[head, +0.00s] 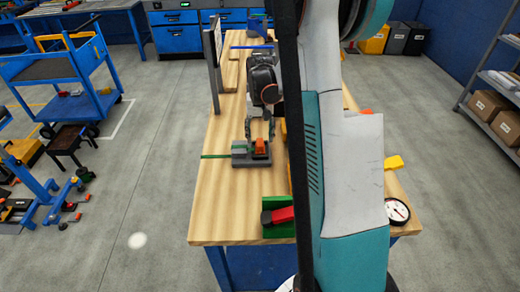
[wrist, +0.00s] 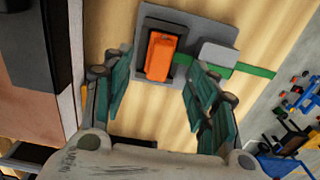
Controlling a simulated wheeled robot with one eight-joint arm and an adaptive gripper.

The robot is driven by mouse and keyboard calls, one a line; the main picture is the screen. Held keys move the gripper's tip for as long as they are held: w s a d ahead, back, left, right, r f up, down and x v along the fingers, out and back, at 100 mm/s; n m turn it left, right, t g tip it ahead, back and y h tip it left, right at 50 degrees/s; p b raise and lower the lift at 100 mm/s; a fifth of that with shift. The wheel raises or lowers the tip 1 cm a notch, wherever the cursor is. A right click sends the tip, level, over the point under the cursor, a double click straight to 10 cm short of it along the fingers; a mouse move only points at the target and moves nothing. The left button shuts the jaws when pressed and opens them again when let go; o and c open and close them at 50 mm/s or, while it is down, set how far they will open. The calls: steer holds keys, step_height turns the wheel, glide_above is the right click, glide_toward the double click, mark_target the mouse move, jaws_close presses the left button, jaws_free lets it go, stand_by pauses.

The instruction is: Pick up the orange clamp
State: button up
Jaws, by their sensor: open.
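The orange clamp (wrist: 161,56) sits on a dark seat of a grey fixture plate (wrist: 223,35) on the wooden bench. In the head view the clamp (head: 260,145) is a small orange block near the bench's middle, on the grey fixture (head: 240,159). My gripper (wrist: 158,92) is open, its green-padded fingers spread to either side of the clamp's near end in the wrist view. In the head view my gripper (head: 259,138) hangs above the fixture. Nothing is between the fingers that I can see gripped. Whether the fingertips are level with the clamp is unclear.
A green strip (head: 215,156) runs across the wooden bench (head: 215,205) by the fixture. A red block in a green holder (head: 277,216) is nearer me. A dial gauge (head: 397,211) lies at the right corner. A grey upright panel (head: 214,75) stands at the left edge.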

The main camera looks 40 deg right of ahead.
mark_target(260, 142)
step_height(260, 142, down, 5)
steer(key=shift+f+b, duration=0.1)
steer(key=shift+b, duration=1)
steer(key=shift+s, duration=0.1)
steer(key=shift+c, duration=0.5)
steer(key=c, duration=1.1)
